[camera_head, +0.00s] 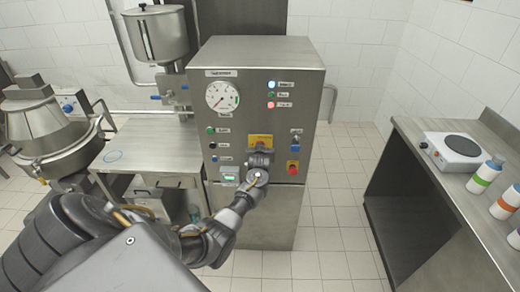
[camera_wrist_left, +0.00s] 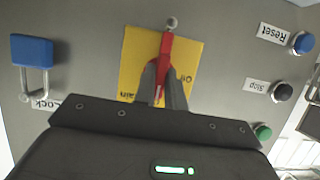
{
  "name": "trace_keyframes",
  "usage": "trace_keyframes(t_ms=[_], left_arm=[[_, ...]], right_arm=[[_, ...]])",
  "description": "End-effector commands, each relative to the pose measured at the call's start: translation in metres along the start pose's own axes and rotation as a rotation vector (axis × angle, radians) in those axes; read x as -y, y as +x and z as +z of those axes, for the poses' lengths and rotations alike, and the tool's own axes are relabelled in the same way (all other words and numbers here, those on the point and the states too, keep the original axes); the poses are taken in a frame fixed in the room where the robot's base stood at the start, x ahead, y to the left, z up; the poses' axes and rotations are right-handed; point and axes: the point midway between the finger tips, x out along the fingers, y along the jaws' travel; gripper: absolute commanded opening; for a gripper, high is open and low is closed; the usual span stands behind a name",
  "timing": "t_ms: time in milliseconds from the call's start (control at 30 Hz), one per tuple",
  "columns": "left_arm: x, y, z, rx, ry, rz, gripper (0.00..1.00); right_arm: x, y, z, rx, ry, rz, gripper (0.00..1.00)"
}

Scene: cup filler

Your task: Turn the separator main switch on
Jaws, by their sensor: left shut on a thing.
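The main switch is a red handle (camera_wrist_left: 166,52) on a yellow plate (camera_wrist_left: 187,54) on the front of the steel cabinet. In the left wrist view, my left gripper (camera_wrist_left: 163,82) is shut on the red handle, one finger on each side of it. The plate's lettering is partly covered by the fingers, and "Off" shows at its right. In the head view, the yellow plate (camera_head: 260,138) shows just above my left gripper (camera_head: 259,158), which hides the handle. My right gripper is not in view.
A blue padlock (camera_wrist_left: 32,50) hangs beside the plate. A red emergency knob (camera_head: 293,168) and several small buttons surround it, with a gauge (camera_head: 222,96) above. At right, a counter (camera_head: 432,185) carries a hot plate (camera_head: 458,148) and several bottles. The floor between is clear.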

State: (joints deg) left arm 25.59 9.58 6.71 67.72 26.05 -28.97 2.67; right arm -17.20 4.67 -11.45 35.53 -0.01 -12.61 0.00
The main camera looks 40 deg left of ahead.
Motion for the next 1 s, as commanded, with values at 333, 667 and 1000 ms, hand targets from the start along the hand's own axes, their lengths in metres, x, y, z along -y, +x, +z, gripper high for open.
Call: trace_keyframes(t_ms=[333,667,1000], left_arm=[[0.000,0.000,0.000,0.000,0.005,-0.001,0.00],[0.000,0.000,0.000,0.000,0.003,-0.001,0.34],[-0.001,-0.013,0.001,-0.001,0.005,0.001,0.34]], right_arm=[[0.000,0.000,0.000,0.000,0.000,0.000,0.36],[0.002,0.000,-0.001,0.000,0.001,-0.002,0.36],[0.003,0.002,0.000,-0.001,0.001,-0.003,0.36]])
